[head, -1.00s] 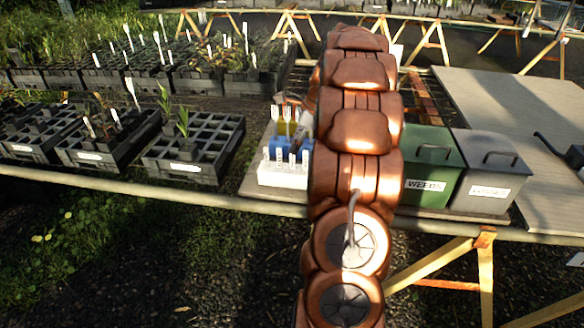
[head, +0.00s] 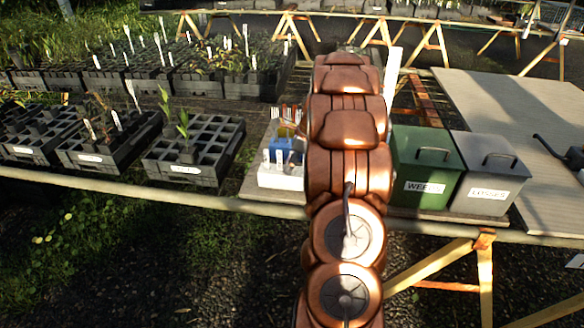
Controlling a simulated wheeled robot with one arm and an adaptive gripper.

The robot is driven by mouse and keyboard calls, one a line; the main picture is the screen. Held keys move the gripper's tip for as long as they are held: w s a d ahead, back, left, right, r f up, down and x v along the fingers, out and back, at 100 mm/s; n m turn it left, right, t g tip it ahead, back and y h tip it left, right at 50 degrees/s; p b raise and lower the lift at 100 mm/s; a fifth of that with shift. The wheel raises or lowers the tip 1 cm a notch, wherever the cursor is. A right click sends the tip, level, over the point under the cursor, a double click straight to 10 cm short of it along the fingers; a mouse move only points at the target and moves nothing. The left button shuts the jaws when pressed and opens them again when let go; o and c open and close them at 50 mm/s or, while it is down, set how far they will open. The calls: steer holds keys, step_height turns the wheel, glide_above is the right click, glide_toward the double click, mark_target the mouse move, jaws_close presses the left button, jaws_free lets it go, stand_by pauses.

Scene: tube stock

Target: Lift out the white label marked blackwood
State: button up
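My copper-coloured arm crosses the middle of the head view and hides its own far end, so my gripper is not visible. A white block (head: 277,181) stands on the bench just left of my arm. Upright white labels (head: 266,158) stand at it, and my arm covers its right side. Their writing is too small to read, so I cannot tell which one says blackwood. A tall white strip (head: 392,72) shows at the right edge of my upper arm; I cannot tell whether it is held or standing behind.
A green WEEDS bin (head: 424,178) and a grey bin (head: 487,178) stand right of my arm. Black plant trays (head: 196,150) with seedlings and white tags fill the left bench.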

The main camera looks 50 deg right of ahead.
jaws_close()
steer(key=shift+r, duration=0.1)
stand_by(0.4)
